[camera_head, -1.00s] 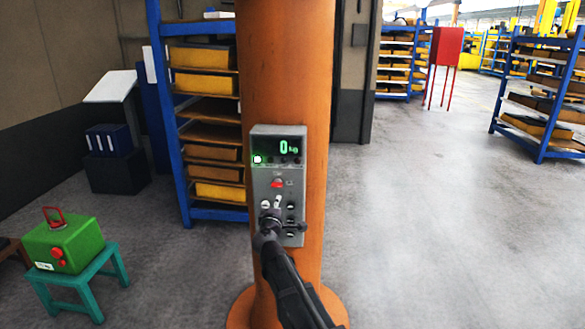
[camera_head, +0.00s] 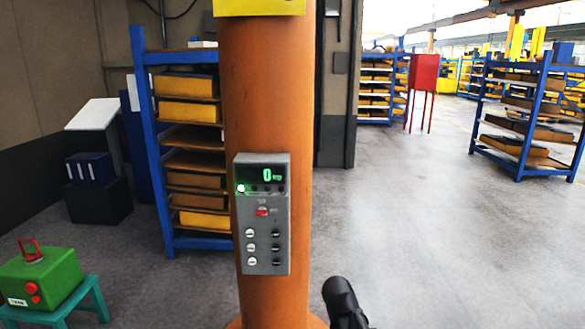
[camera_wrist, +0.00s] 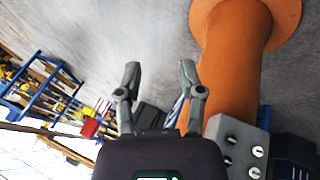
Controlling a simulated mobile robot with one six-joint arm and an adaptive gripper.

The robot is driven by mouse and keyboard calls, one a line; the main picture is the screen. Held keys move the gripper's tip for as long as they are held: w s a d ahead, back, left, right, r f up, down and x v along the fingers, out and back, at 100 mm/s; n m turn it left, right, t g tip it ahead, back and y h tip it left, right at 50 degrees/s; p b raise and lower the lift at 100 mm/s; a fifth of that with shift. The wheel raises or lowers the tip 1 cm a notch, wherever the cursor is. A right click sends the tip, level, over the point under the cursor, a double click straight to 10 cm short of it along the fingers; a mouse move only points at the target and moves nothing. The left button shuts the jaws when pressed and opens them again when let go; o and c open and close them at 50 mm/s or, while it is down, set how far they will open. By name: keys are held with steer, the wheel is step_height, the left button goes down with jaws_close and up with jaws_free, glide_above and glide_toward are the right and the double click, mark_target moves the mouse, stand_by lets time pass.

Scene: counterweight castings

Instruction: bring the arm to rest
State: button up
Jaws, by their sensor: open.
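My gripper (camera_wrist: 160,80) shows in the wrist view with its two fingers apart and nothing between them. In the head view only a dark part of my arm shows at the bottom, right of the orange column (camera_head: 270,110); the fingers are out of that view. A grey control box (camera_head: 263,215) is fixed to the column, with a green display reading 0, a lit green lamp, a red switch and several pale knobs. In the wrist view the box (camera_wrist: 238,150) is at the lower right, apart from the fingers.
A green box with a red handle (camera_head: 45,275) sits on a teal stool (camera_head: 90,305) at the lower left. A blue shelf rack (camera_head: 147,130) stands behind the column. A red cabinet (camera_head: 422,72) and another rack (camera_head: 530,110) stand at the right. The floor (camera_head: 430,230) at right is clear.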

steer(key=s+f+m+g+y, duration=0.2)
steer(key=s+g+y, duration=0.1)
steer(key=s, duration=0.7)
steer(key=shift+s+a+g+y, duration=0.15)
steer(key=shift+g+y, duration=0.25)
steer(key=shift+y, duration=0.1)
